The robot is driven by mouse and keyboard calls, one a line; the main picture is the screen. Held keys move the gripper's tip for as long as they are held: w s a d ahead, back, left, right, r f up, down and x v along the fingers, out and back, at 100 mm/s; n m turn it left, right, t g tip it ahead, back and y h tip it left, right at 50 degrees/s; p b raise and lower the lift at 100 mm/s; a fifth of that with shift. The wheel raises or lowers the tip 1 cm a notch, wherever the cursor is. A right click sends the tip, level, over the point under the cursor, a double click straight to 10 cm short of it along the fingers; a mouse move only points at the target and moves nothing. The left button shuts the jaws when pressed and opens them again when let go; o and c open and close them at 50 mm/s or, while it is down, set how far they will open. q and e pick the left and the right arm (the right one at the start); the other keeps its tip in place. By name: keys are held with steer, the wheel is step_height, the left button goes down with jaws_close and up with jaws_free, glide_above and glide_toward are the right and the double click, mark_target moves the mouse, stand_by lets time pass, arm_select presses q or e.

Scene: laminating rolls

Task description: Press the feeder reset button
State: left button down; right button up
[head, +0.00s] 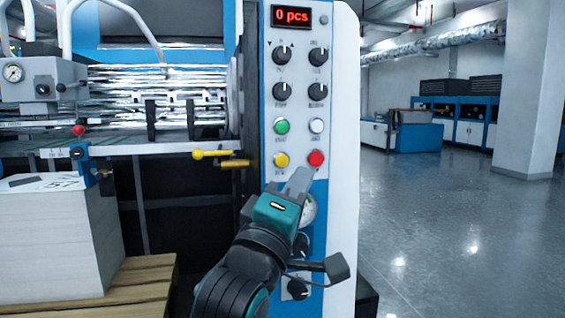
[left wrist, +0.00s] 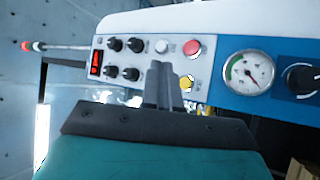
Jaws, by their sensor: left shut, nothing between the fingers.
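The control panel (head: 299,100) carries a green button (head: 282,127), a white button (head: 316,126), a yellow button (head: 281,160) and a red button (head: 316,158). Their labels are too small to read, so I cannot tell which one is the feeder reset. My left gripper (head: 300,178) is shut and empty, with its fingertips just below the red and yellow buttons in the head view. In the left wrist view the fingers (left wrist: 160,70) overlap the panel, near the white button (left wrist: 162,46), red button (left wrist: 192,47) and yellow button (left wrist: 186,83). Contact cannot be told. My right gripper is out of view.
A display (head: 291,16) reads "0 pcs" above several black knobs. A pressure gauge (left wrist: 248,72) and a black knob (left wrist: 301,80) sit beside the buttons. A yellow-knobbed lever (head: 205,154) sticks out left of the panel. A paper stack (head: 60,240) stands on a pallet at left. Floor at right is clear.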

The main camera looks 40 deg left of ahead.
mark_target(282, 160)
arm_select(q)
steer(key=w+a, duration=0.2)
steer(key=a, duration=0.1)
steer(key=w+a, duration=0.3)
steer(key=shift+w+a, duration=0.35)
stand_by(0.8)
stand_by(0.9)
steer(key=shift+w+a, duration=0.25)
steer(key=shift+a, duration=0.05)
stand_by(0.3)
